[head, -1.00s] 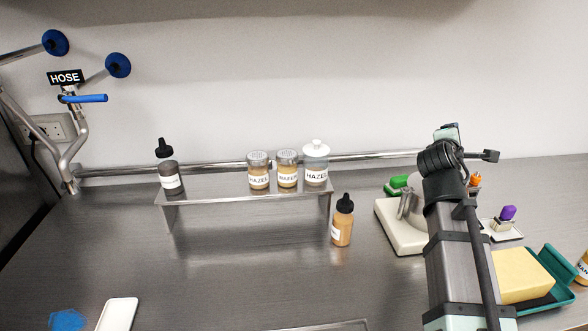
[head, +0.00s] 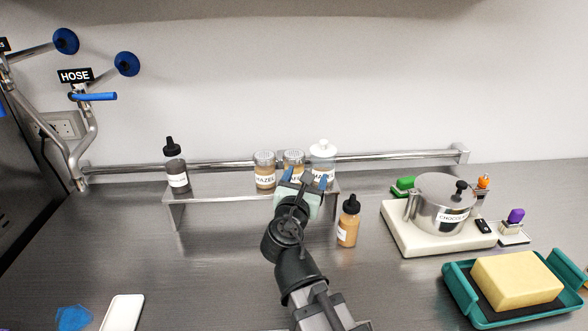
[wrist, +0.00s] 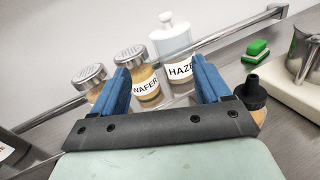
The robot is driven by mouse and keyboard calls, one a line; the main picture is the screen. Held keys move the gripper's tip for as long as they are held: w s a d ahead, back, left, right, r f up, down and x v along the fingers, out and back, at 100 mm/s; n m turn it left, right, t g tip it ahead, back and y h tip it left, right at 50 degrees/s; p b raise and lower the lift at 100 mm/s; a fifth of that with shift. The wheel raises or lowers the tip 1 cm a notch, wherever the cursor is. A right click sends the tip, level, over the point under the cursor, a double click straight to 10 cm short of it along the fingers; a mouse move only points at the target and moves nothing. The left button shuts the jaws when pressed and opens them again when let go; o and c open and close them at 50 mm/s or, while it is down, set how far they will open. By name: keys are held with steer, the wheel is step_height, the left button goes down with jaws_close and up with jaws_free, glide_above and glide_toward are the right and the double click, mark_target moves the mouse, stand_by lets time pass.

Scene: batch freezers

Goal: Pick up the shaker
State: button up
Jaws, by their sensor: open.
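Two shakers with perforated metal lids stand upright on a low steel shelf (head: 215,192). The left one, labelled HAZEL (head: 264,169), is clear of my arm; its lid (wrist: 90,73) shows left of my fingers in the wrist view. The right one, labelled WAFER (wrist: 146,88), is partly hidden behind my gripper in the head view (head: 293,157). My gripper (head: 305,180) is open and empty in front of the shelf. In the wrist view, the WAFER shaker and the white-lidded HAZEL jar (wrist: 173,50) show between my blue fingers.
The white-lidded jar (head: 322,151) stands right beside the WAFER shaker. A dark dropper bottle (head: 176,175) is at the shelf's left end. An amber dropper bottle (head: 348,226) stands by its right end. A rail (head: 400,157) runs behind. A pot (head: 440,200) is at right.

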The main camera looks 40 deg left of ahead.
mark_target(294, 161)
steer(key=s+a+f+n+y, duration=0.1)
steer(key=s+a+f+n, duration=0.1)
steer(key=s+a, duration=0.15)
steer(key=shift+g, duration=0.4)
steer(key=x, duration=0.7)
steer(key=shift+w+a+r, duration=0.1)
steer(key=shift+w+r, duration=0.1)
steer(key=shift+w, duration=0.15)
steer(key=shift+f+x, duration=0.15)
steer(key=shift+x, duration=1.15)
steer(key=shift+f+x, duration=0.15)
steer(key=shift+x, duration=1.15)
steer(key=shift+s+a, duration=0.1)
steer(key=shift+c, duration=0.3)
steer(key=c, duration=0.7)
steer(key=shift+r, duration=0.1)
